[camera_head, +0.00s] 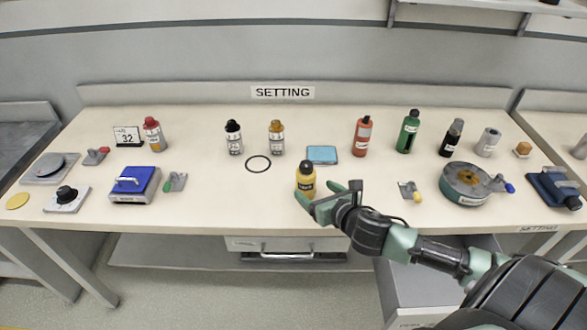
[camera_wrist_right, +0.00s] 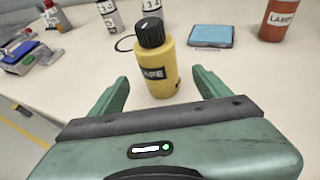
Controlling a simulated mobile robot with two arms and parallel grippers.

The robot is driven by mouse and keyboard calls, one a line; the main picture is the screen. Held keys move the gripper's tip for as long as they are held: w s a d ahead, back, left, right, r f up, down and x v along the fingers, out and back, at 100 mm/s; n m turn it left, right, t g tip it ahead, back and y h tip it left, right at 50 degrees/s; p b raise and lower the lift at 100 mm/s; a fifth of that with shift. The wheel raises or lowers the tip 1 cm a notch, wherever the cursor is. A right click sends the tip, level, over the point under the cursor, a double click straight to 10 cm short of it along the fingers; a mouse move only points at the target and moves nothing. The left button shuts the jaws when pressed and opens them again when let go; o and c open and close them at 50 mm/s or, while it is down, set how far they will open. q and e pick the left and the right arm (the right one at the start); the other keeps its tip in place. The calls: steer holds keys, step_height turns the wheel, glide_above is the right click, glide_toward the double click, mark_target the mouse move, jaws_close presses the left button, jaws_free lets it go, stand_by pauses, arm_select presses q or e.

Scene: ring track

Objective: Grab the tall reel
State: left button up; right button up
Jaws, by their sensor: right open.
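No thing in view shows clearly as a tall reel. A yellow bottle-shaped container (camera_head: 306,180) with a black cap and a dark, partly readable label stands upright at the table's front middle. It also shows in the right wrist view (camera_wrist_right: 157,72). My right gripper (camera_head: 317,190) is open at the yellow container. In the wrist view its green fingers (camera_wrist_right: 160,84) lie to either side of the container's lower part, with gaps showing. A short grey cylinder (camera_head: 488,141) with a label stands at the back right. My left gripper is not in view.
Behind the yellow container are a black ring (camera_head: 258,164), a blue pad (camera_head: 322,155) and two capped bottles (camera_head: 234,138). Red (camera_head: 362,136), green (camera_head: 408,132) and black bottles stand right. A round green-grey device (camera_head: 466,184) is at front right.

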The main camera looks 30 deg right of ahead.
mark_target(311, 185)
steer(key=shift+w+d, duration=0.15)
steer(key=shift+w, duration=0.3)
steer(key=shift+w+f+p, duration=0.2)
steer(key=shift+w+p, duration=0.1)
steer(key=shift+w, duration=0.75)
steer(key=x, duration=0.3)
steer(key=shift+w+f, duration=0.2)
steer(key=shift+w, duration=0.1)
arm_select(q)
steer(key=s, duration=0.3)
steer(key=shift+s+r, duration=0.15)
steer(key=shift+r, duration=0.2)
arm_select(e)
steer(key=shift+r, duration=0.1)
steer(key=c, duration=1.6)
